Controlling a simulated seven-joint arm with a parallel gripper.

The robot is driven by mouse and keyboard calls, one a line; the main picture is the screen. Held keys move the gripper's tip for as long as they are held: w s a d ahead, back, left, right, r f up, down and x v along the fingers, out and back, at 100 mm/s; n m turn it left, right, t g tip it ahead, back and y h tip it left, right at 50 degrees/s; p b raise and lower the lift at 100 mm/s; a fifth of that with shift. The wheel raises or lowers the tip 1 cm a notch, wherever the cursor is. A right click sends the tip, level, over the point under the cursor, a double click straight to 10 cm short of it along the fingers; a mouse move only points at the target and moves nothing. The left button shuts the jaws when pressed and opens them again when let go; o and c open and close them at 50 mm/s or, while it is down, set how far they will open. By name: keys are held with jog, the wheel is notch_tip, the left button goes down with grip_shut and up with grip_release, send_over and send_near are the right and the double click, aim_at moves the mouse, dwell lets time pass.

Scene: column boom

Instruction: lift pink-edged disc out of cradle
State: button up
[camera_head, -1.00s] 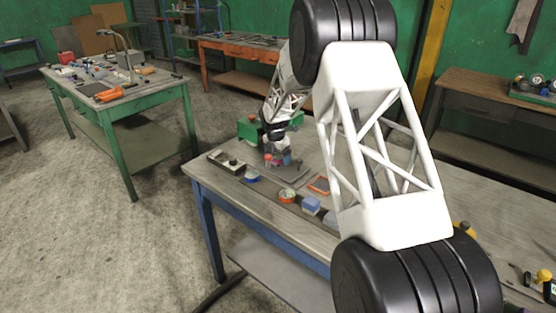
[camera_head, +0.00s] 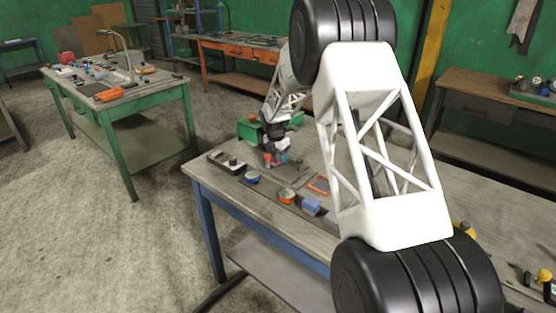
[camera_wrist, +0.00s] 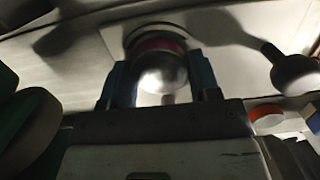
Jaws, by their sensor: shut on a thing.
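My gripper (camera_wrist: 160,78) is shut on the pink-edged disc (camera_wrist: 162,75), with one bluish finger on each side of it. The disc's shiny rounded face is towards the wrist camera, and its pink edge shows as a band behind. Behind the disc is a pale plate with a dark round rim, seemingly the cradle (camera_wrist: 117,40); I cannot tell whether the disc is clear of it. In the head view my gripper (camera_head: 276,158) is low over a grey plate (camera_head: 292,172) on the workbench, and the disc is too small to make out surely.
On the workbench (camera_head: 215,185) are a tray of small parts (camera_head: 227,162) at left, a blue round piece (camera_head: 252,177), an orange ring (camera_head: 287,196), a blue block (camera_head: 311,205) and an orange-framed piece (camera_head: 319,184) in front. A green box (camera_head: 250,130) stands behind.

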aim_at(278, 156)
jog(key=shift+r, duration=0.1)
notch_tip(278, 156, up, 10)
dwell(0.9)
dwell(0.5)
